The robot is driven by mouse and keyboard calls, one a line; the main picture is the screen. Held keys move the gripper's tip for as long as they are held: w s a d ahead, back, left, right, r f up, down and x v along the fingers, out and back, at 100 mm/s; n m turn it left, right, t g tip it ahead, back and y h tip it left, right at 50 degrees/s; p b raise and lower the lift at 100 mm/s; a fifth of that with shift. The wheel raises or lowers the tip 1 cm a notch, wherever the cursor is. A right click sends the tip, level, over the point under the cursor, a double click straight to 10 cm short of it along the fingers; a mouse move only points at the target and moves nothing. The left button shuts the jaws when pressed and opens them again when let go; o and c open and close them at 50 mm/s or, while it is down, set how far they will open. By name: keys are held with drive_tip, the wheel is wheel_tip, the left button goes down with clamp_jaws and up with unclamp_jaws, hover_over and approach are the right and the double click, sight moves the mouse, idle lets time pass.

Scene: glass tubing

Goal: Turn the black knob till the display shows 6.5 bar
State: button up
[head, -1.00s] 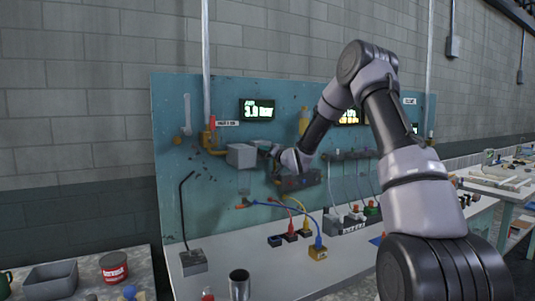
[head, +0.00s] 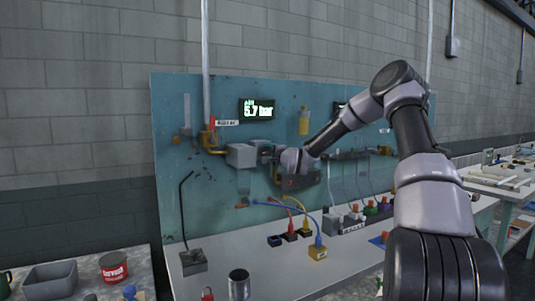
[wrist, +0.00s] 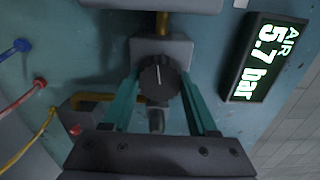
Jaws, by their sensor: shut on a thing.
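The display (head: 258,109) on the teal panel reads 5.7 bar in green-white digits. It also shows in the wrist view (wrist: 256,62), turned on its side, with the word AIR. The black knob (wrist: 159,78) sits between the two teal fingers of my gripper (wrist: 160,90) in the wrist view, and a pale mark shows on its face. My gripper is shut on the knob. In the head view my gripper (head: 268,152) is at the grey box (head: 241,155) below the display, and the knob is hidden there.
Blue, red and yellow hoses (head: 290,206) hang below my gripper. A metal cup (head: 239,284) stands at the bench's front.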

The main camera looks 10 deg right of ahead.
drive_tip(key=shift+f+m, duration=0.1)
drive_tip(key=shift+m, duration=1.4)
drive_tip(key=o, duration=1.4)
drive_tip(key=v, duration=1)
drive_tip(key=shift+s+d, duration=0.1)
drive_tip(key=shift+s, duration=0.3)
